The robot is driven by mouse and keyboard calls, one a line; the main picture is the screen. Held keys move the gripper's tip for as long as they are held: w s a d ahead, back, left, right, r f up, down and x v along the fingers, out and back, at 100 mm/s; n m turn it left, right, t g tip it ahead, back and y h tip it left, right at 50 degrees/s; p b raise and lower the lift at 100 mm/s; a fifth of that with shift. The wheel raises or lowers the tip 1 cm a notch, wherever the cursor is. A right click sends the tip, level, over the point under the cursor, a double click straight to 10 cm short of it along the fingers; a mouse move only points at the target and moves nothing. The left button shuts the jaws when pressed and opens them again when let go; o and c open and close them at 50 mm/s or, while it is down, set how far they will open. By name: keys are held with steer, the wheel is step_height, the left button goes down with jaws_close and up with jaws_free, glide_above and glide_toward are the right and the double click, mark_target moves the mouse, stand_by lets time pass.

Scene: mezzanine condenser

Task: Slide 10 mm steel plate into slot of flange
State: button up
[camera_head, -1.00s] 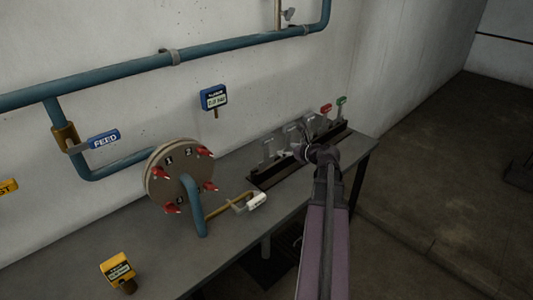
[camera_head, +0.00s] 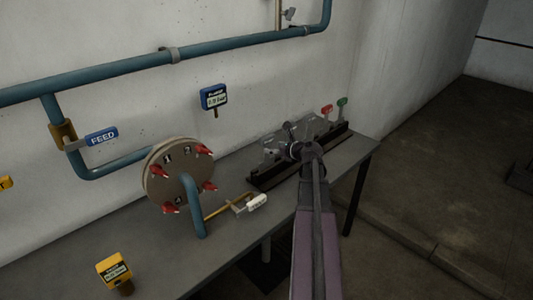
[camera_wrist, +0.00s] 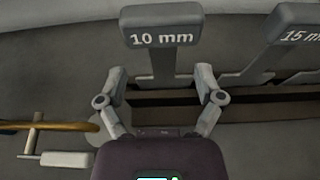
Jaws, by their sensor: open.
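The 10 mm steel plate (camera_wrist: 161,62) stands in a dark rack (camera_wrist: 240,104) in the wrist view, its grey labelled head (camera_wrist: 161,25) at the top. My gripper (camera_wrist: 160,72) is open, with one finger on each side of the plate's stem and no clear contact. In the head view my gripper (camera_head: 282,150) is over the left part of the rack and hides some of the plates. The round flange (camera_head: 179,168) stands on the bench to the left, with red clamps around its face. Its slot cannot be made out.
A 15 mm plate (camera_wrist: 292,28) stands right of the 10 mm one. Red (camera_head: 326,110) and green (camera_head: 342,102) handles stand at the rack's right end. A white-handled lever (camera_head: 256,202) lies between flange and rack. Blue pipes (camera_head: 120,72) run along the wall.

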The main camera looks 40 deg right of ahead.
mark_target(267, 147)
steer(key=b+x, duration=0.1)
steer(key=x, duration=0.1)
steer(key=b+x, duration=0.1)
steer(key=x, duration=0.1)
steer(key=shift+d+f, duration=0.2)
steer(key=shift+f, duration=0.1)
steer(key=shift+w+a+f, duration=0.1)
steer(key=shift+w, duration=0.4)
jaws_close()
